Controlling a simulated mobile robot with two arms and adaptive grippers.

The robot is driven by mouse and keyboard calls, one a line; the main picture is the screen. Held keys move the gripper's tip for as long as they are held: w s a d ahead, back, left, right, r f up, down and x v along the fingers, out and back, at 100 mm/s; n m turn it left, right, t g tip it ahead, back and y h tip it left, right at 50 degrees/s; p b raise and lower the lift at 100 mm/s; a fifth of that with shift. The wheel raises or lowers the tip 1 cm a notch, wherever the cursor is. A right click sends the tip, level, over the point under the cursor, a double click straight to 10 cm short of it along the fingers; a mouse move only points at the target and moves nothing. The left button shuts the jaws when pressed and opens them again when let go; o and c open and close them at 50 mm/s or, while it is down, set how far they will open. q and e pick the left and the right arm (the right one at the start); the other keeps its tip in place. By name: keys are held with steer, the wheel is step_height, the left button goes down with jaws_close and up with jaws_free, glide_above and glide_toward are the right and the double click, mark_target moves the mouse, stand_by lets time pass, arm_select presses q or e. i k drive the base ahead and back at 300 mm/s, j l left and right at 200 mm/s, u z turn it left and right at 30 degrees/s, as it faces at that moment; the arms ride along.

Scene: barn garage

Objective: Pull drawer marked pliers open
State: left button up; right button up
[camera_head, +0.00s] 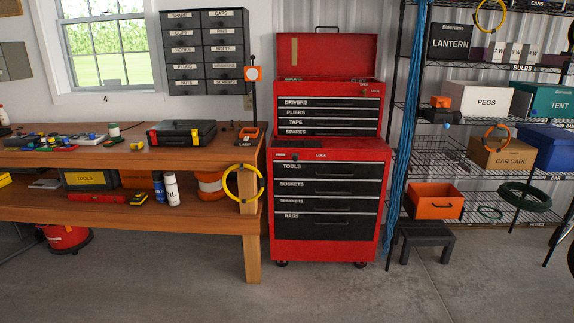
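The drawer marked PLIERS (327,113) is in the upper chest of a red tool cabinet (376,185) in the middle of the view. It is black and lies flush between the DRIVERS drawer (327,103) above and the TAPE drawer (327,123) below. It looks shut. The chest's red lid (326,56) stands open at the top. The lower part holds the drawers TOOLS, SOCKETS, SPANNERS and RAGS, which all look shut. Neither of my grippers shows in the view.
A wooden workbench (215,158) with tools stands to the left, its end close to the cabinet. Wire shelves (440,148) with boxes stand to the right, with a dark stool (427,238) below. Blue cords (408,120) hang beside the cabinet. The concrete floor (330,292) in front is clear.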

mark_target(328, 111)
steer(key=i, duration=0.8)
steer(key=i+j, duration=0.1)
steer(key=i, duration=0.7)
steer(key=l+z, duration=0.05)
